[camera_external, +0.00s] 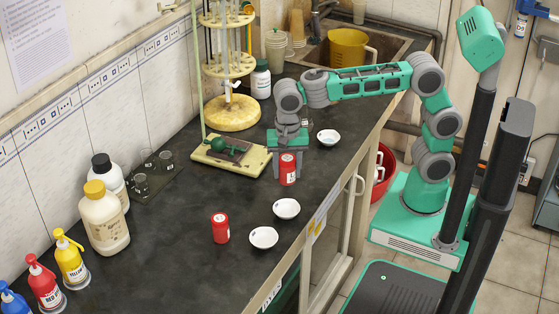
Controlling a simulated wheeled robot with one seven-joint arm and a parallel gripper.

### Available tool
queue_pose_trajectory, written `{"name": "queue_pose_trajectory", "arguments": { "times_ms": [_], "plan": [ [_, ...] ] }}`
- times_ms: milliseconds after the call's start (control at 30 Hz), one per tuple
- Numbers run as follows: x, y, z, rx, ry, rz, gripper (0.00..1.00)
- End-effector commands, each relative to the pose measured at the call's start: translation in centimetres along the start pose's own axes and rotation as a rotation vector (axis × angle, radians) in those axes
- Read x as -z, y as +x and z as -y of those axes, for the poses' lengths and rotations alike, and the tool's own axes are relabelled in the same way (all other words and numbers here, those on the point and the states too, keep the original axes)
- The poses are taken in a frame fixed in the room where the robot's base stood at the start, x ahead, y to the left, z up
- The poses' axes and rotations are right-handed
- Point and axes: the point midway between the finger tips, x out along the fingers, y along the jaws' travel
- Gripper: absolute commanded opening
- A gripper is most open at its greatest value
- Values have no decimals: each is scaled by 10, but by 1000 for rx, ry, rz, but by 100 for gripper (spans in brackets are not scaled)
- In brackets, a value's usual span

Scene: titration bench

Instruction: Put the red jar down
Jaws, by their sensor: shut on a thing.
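A red jar (288,170) with a white label is upright between the fingers of my gripper (288,158), which points straight down and is shut on it. The jar's top is hidden by the gripper. Its bottom is at or very near the dark bench top (185,245); I cannot tell whether it touches. A second red jar (220,228) stands upright on the bench, nearer the camera and to the left, apart from my gripper.
Two white dishes (286,208) (263,238) lie near the bench's front edge, and another white dish (328,137) is right of my gripper. Bottles (104,215) stand along the wall. Bench space left of the second jar is clear.

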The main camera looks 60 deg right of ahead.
Motion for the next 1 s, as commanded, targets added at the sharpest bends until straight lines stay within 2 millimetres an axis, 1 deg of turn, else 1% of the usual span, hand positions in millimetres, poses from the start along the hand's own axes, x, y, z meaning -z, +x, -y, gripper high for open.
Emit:
{"name": "queue_pose_trajectory", "arguments": {
  "times_ms": [33,133,267,367,600,700,800,1000],
  "plan": [
    [0,9,-2,-2,-56,0,4],
    [-1,8,3,2,-157,0,4],
    [-1,10,9,-1,-224,0,4],
    [-1,18,28,-4,-230,0,4],
    [0,48,96,-4,-228,0,4],
    [0,73,115,-5,-228,0,4],
    [0,91,130,-2,-227,0,4],
    [0,111,145,-2,-227,0,4]
  ]
}}
